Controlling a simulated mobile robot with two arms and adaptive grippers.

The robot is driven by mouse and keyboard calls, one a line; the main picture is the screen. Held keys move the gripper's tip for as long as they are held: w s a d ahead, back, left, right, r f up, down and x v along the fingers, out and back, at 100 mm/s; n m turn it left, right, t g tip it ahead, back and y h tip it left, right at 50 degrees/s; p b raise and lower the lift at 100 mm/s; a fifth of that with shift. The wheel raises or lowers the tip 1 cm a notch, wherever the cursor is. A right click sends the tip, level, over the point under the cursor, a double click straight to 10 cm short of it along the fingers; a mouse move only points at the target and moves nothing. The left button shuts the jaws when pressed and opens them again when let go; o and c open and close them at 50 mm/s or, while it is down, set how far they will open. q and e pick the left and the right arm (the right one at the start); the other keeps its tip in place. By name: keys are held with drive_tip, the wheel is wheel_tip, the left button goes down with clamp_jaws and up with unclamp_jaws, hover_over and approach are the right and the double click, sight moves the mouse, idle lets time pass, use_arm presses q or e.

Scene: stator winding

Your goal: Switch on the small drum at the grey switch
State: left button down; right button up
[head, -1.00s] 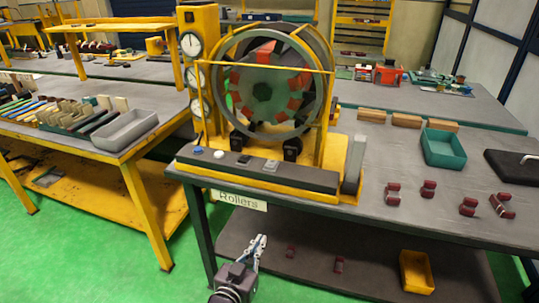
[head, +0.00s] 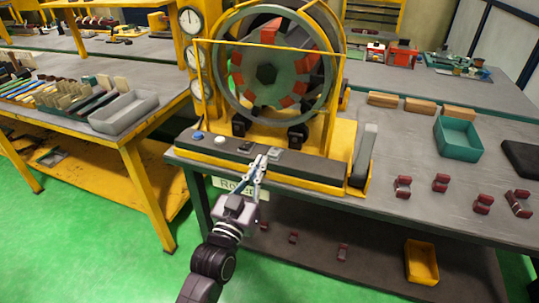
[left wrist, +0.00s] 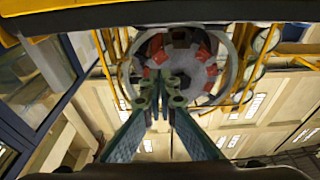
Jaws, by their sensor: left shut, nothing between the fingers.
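A drum (head: 232,80) with red blocks inside its ring stands in a yellow frame on the bench. It also shows upside down in the left wrist view (left wrist: 205,62). A dark control strip runs along the frame's front, with a blue knob (head: 197,135), a white button (head: 220,140), a dark switch (head: 245,146) and a grey switch (head: 274,153). My left gripper (head: 260,160) is shut and empty, its tips just in front of the strip beside the grey switch. I cannot tell whether they touch. The fingertips (left wrist: 160,88) also show in the left wrist view.
Yellow bars surround the drum, and gauges (head: 192,55) stand at its left. A label (head: 225,185) hangs on the bench front, partly behind my gripper. A green tray (head: 458,138) and several dark red parts lie on the right. A yellow tray (head: 421,262) sits below.

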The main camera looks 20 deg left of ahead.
sight(269, 163)
use_arm(q)
drive_tip(key=w, duration=0.2)
drive_tip(key=w+r, duration=0.1)
drive_tip(key=w, duration=0.2)
drive_tip(key=w+p, duration=0.1)
drive_tip(key=w, duration=0.1)
drive_tip(key=shift+w+d+r, duration=0.1)
drive_tip(key=shift+w+r, duration=0.1)
drive_tip(key=shift+r, duration=0.15)
drive_tip(key=shift+w+f, duration=0.2)
drive_tip(key=shift+f, duration=1.05)
drive_tip(key=shift+s+f, duration=0.2)
drive_tip(key=shift+f, duration=0.65)
use_arm(e)
drive_tip(key=shift+w+r, duration=0.4)
drive_tip(key=shift+r, duration=0.3)
